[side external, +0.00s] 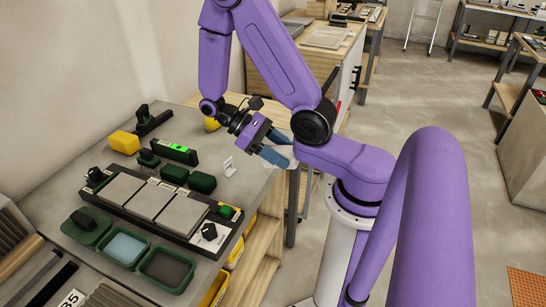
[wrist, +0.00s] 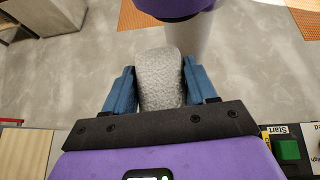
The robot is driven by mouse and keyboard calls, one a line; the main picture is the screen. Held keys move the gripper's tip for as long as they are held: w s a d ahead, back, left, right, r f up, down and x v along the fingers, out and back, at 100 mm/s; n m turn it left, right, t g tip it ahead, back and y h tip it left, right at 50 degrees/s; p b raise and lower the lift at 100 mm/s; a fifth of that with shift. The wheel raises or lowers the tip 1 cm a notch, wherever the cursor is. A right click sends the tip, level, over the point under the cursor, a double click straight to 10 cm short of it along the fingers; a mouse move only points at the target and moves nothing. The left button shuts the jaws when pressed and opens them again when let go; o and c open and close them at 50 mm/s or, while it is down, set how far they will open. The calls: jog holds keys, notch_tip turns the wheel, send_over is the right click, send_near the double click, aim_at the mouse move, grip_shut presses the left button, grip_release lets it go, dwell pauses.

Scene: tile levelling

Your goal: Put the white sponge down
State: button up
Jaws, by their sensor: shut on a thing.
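The white sponge (wrist: 160,82) is a pale, mottled block with rounded corners, held between the two blue fingers of my gripper (wrist: 161,92). In the side external view, my gripper (side external: 277,154) is at the table's right edge, right of the tile board. Only a whitish bit of the sponge (side external: 287,157) shows there past the blue fingers. In the wrist view, grey floor shows beyond the sponge. I see no contact between the sponge and the table.
A dark board with three grey tiles (side external: 144,200) lies on the grey table. Green trays (side external: 122,248) stand in front of it. Green blocks (side external: 202,182), a green level (side external: 175,152) and a yellow block (side external: 124,142) lie behind it. A green Start button (wrist: 289,150) shows in the wrist view.

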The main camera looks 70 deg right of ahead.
jog(key=w+d+n+t+h, duration=0.4)
jog(key=w+n+t+h, duration=0.55)
jog(key=n, duration=0.65)
jog(key=a+n+t+y, duration=0.7)
jog(key=a+n+t, duration=0.55)
jog(key=n, duration=0.25)
jog(key=shift+g, duration=0.6)
jog(key=shift+w+f, duration=0.2)
jog(key=shift+f, duration=1.5)
jog(key=shift+w+f, duration=0.2)
jog(key=shift+f, duration=1.5)
jog(key=shift+f, duration=0.55)
jog(key=o, duration=1.2)
jog(key=shift+a, duration=0.15)
jog(key=shift+a, duration=0.1)
